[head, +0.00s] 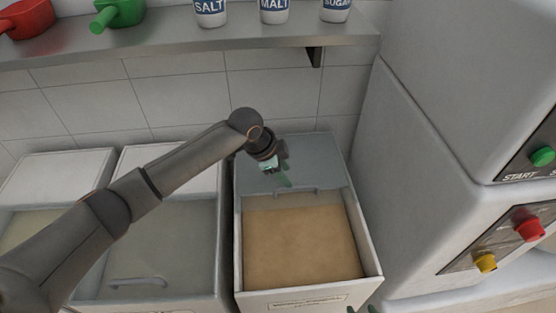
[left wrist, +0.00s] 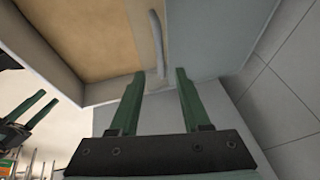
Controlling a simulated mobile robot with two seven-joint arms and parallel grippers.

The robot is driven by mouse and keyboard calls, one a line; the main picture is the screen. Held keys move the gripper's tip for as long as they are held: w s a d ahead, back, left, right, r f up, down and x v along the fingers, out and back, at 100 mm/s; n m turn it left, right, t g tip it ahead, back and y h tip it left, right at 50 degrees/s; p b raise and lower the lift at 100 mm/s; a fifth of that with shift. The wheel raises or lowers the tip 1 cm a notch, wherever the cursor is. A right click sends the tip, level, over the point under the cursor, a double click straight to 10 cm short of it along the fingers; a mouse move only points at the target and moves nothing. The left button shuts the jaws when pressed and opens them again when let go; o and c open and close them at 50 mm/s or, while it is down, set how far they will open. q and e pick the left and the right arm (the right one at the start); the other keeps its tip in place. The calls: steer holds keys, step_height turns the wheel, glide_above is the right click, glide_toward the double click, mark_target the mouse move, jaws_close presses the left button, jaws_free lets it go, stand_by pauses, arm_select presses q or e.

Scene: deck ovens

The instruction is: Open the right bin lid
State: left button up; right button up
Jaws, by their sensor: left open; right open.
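The right bin (head: 376,263) stands open at the front, with tan powder (head: 303,245) showing inside. Its grey lid (head: 312,152) lies over the back part, with its handle (head: 320,191) along the front edge.
A middle bin with a closed lid (head: 175,250) and handle stands left of the right bin; another closed bin (head: 22,228) is further left. A machine with buttons (head: 480,235) stands close on the right. A shelf (head: 180,58) with jars and scoops hangs above.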

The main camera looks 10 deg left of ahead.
arm_select(q)
steer(key=v, duration=0.5)
steer(key=shift+s+r, duration=0.1)
steer(key=shift+r, duration=0.05)
arm_select(e)
steer(key=shift+d+r, duration=0.25)
steer(key=shift+d, duration=0.2)
steer(key=shift+a, duration=0.1)
arm_select(q)
steer(key=s+d+f+n+t+h+p, duration=0.2)
steer(key=s+d+f+n+t+p, duration=0.1)
steer(key=s+d+f+n+p, duration=0.4)
steer(key=s+a+f+n+t+y+p, duration=0.1)
steer(key=s+a+f+n, duration=0.1)
steer(key=s+a, duration=0.4)
steer(key=s+a+f+n+t+y+p, duration=0.1)
steer(key=s+a+f+n+t+y, duration=0.1)
steer(key=s+a, duration=0.5)
steer(key=s+n, duration=0.1)
steer(key=s, duration=0.4)
steer(key=shift+f+n+p, duration=0.2)
steer(key=shift+n+p, duration=0.2)
arm_select(e)
step_height(320, 180, up, 8)
steer(key=s+d, duration=0.1)
steer(key=d, duration=0.1)
steer(key=shift+f+m+h, duration=0.2)
steer(key=shift+m+h, duration=0.1)
steer(key=shift+h, duration=0.1)
